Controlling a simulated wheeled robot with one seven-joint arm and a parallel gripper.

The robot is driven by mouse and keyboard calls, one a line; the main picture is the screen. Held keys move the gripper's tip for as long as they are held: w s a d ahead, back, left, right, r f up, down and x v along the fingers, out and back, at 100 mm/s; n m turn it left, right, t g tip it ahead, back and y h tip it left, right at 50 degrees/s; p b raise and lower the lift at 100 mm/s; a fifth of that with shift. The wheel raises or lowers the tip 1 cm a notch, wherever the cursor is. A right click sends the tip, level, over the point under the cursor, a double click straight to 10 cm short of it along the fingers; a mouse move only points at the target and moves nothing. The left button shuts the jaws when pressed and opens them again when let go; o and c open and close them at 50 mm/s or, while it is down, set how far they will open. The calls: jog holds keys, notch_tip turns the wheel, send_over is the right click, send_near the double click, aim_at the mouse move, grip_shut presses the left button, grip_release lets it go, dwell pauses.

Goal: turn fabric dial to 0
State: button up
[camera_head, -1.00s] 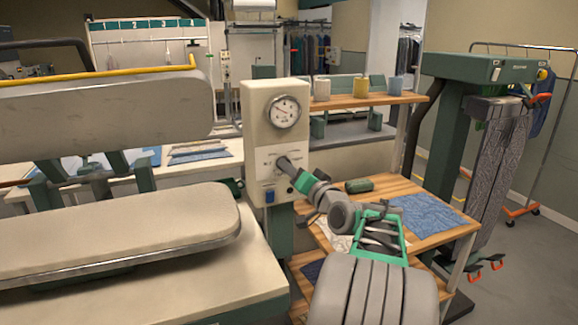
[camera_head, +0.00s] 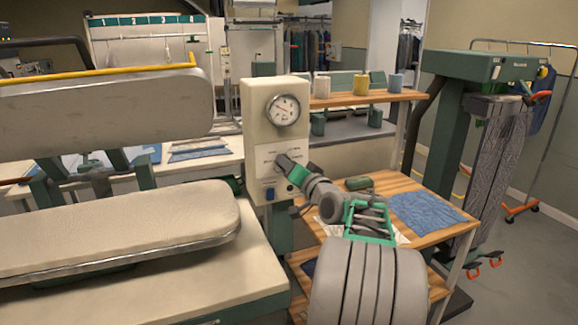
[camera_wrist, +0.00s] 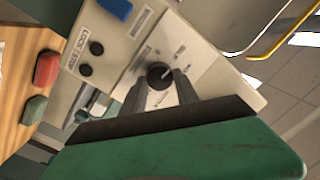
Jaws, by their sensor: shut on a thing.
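The fabric dial is a small dark round knob (camera_wrist: 159,75) with a pale pointer line, set on a white labelled plate on the front of the cream control box (camera_head: 257,105). In the wrist view my gripper (camera_wrist: 160,88) has its two grey fingers on either side of the knob, shut on it. In the head view my gripper (camera_head: 284,163) reaches the box front below the round gauge (camera_head: 284,110) and hides the knob. The label text around the dial is too small to read.
A blue switch (camera_head: 269,194) sits below the dial. The press with its padded board (camera_head: 120,228) stands left of the box. A wooden shelf table (camera_head: 385,190) with folded blue cloth (camera_head: 427,213) stands right. A green pressing stand (camera_head: 437,150) is further right.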

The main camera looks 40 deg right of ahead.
grip_shut()
jog(key=shift+f+n+b, duration=0.15)
jog(key=shift+n+b, duration=0.15)
jog(key=shift+b, duration=0.4)
jog(key=n+b, duration=0.8)
jog(key=b, duration=0.5)
jog(key=shift+a+n+g, duration=0.1)
jog(key=shift+n+g, duration=0.2)
jog(key=shift+g, duration=0.1)
jog(key=shift+r, duration=0.25)
jog(key=o, duration=1)
grip_release()
jog(key=shift+c, duration=0.2)
